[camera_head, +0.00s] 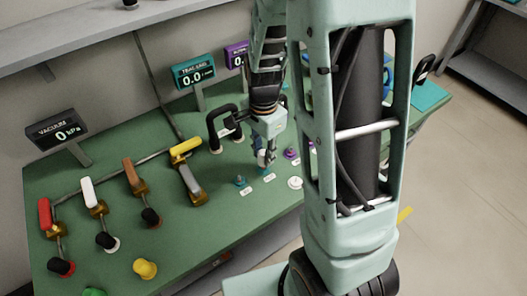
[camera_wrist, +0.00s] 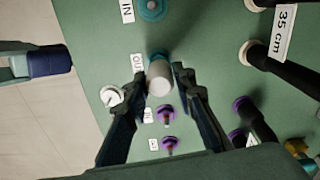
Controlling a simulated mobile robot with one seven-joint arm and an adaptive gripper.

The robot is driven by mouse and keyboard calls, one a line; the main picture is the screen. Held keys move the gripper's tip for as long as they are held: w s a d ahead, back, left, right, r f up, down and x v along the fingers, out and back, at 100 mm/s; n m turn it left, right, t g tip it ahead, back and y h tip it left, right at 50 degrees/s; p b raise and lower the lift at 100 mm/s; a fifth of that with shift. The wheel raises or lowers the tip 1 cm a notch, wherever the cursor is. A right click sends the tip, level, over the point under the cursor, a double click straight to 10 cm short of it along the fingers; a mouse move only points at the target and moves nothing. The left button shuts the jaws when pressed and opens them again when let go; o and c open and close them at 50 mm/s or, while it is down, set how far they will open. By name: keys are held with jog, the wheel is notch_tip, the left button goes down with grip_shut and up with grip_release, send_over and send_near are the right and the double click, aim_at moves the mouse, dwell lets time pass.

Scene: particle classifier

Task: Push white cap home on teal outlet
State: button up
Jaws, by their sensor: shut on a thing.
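My gripper (camera_wrist: 160,75) is shut on the white cap (camera_wrist: 160,80), with one finger on each side of it. The cap is a short white cylinder seen nearly end-on. The teal outlet (camera_wrist: 157,56) shows as a teal rim just behind the cap, beside the OUT label. The cap hides most of it, so I cannot tell whether the cap is seated or only close to it. In the head view my gripper (camera_head: 265,158) is low over the green bench, and the cap is too small to tell there.
The teal IN port (camera_wrist: 152,8) stands beyond the outlet. A white round piece (camera_wrist: 111,96) is left of my fingers. Purple ports (camera_wrist: 166,112) sit nearer the palm. Black hoses (camera_wrist: 290,72) run at right. Coloured-handle valves (camera_head: 133,177) stand on the bench's left.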

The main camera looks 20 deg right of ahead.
aim_at(263, 152)
jog(key=shift+f+b, duration=0.75)
jog(key=shift+f, duration=0.4)
jog(key=o, duration=1.1)
jog(key=shift+r, duration=0.1)
notch_tip(263, 152, up, 12)
